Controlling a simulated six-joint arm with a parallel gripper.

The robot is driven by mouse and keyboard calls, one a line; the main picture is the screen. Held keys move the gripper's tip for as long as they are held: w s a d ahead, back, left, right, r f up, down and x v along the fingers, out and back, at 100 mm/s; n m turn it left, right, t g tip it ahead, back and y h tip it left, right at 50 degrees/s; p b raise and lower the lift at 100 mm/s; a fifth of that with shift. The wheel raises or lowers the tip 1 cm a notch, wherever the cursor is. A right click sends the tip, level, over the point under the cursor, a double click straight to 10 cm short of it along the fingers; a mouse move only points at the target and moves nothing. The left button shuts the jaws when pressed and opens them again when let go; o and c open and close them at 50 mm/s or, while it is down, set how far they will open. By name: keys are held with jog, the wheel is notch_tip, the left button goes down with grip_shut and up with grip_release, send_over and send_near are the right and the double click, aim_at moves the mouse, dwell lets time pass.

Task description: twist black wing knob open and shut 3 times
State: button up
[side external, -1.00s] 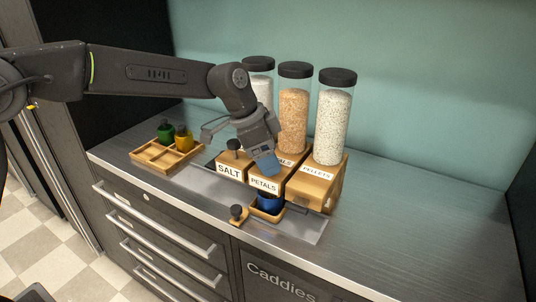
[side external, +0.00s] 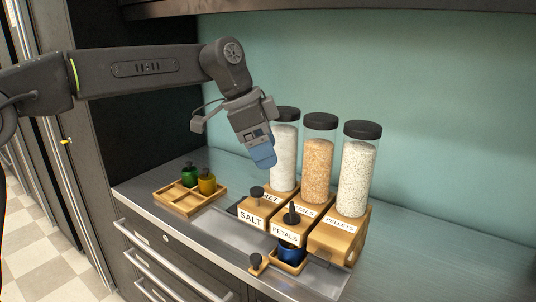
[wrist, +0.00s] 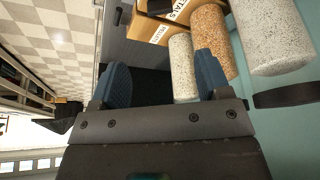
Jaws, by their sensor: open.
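The black wing knob (side external: 292,213) stands up on the PETALS box (side external: 286,236). Another black knob with a flat round top (side external: 257,191) stands on the SALT box (side external: 251,217). My gripper (side external: 262,160) is above and to the left of the PETALS knob, clear of it, with its blue fingers pointing down. In the wrist view my gripper (wrist: 162,72) is open, with a wide empty gap between the blue fingers. No knob can be made out clearly in the wrist view.
Tall black-lidded jars of white (side external: 284,155), orange (side external: 318,165) and speckled grains (side external: 356,175) stand behind the boxes. A blue cup (side external: 290,253) sits in a small wooden holder in front. A wooden tray (side external: 178,205) with green and amber bottles is at left. The right counter is clear.

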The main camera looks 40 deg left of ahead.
jog(key=shift+r, duration=0.1)
jog(key=shift+v, duration=1.95)
jog(key=s+r, duration=0.2)
jog(key=r, duration=0.1)
jog(key=a+r, duration=0.1)
jog(key=r, duration=0.1)
jog(key=shift+s+a, duration=0.1)
jog(key=shift+s, duration=0.3)
jog(key=s+a+f+n+t+y, duration=0.1)
jog(key=s+a+f+n, duration=0.4)
jog(key=s+f, duration=0.4)
jog(key=s+a+f+n+t+y, duration=0.2)
jog(key=s+a+f+n, duration=0.3)
jog(key=s+f, duration=0.4)
jog(key=s, duration=0.5)
jog(key=shift+a+f+n+y, duration=0.2)
jog(key=shift+a+n+y, duration=0.1)
jog(key=shift+a+n, duration=0.1)
